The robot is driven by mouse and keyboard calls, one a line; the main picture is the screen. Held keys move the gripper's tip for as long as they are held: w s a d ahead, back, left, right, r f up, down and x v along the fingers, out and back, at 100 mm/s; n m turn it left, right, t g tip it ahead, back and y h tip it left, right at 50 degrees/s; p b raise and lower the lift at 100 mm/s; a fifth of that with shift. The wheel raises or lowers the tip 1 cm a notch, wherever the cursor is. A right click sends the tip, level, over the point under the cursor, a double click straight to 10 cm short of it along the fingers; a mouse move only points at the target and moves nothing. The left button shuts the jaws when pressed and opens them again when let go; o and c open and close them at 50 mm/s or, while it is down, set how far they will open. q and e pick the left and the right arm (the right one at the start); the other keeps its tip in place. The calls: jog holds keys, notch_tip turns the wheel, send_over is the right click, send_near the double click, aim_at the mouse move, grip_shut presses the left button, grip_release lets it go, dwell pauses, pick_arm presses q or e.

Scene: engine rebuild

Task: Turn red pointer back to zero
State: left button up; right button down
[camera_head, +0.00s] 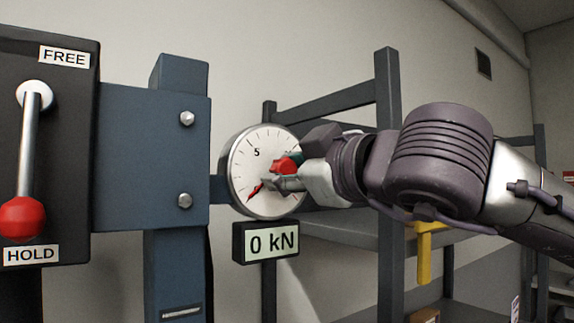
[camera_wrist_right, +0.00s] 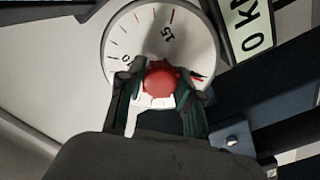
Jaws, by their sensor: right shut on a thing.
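A round white dial gauge (camera_head: 247,160) with a metal rim is at the middle of the head view. It also shows at the top of the wrist view (camera_wrist_right: 135,42), turned, with a "15" readable. A red pointer (camera_head: 254,192) points to the lower left of the dial in the head view. A red knob (camera_head: 285,166) sits at the dial's centre; it is also in the wrist view (camera_wrist_right: 161,78). My right gripper (camera_head: 290,171) is shut on the red knob, one finger on each side, hiding the dial's right part. My left gripper is out of view.
A display reading "0 kN" (camera_head: 265,243) is below the gauge. A blue steel frame (camera_head: 150,150) stands left of it. Further left, a lever with a red ball (camera_head: 23,218) is down at HOLD. Grey shelving (camera_head: 388,200) stands behind my right arm.

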jog(key=shift+f+n, duration=0.25)
jog(key=shift+n, duration=0.25)
jog(key=c, duration=1)
grip_release()
jog(key=shift+o, duration=1.2)
jog(key=shift+r, duration=0.1)
jog(key=v, duration=1.2)
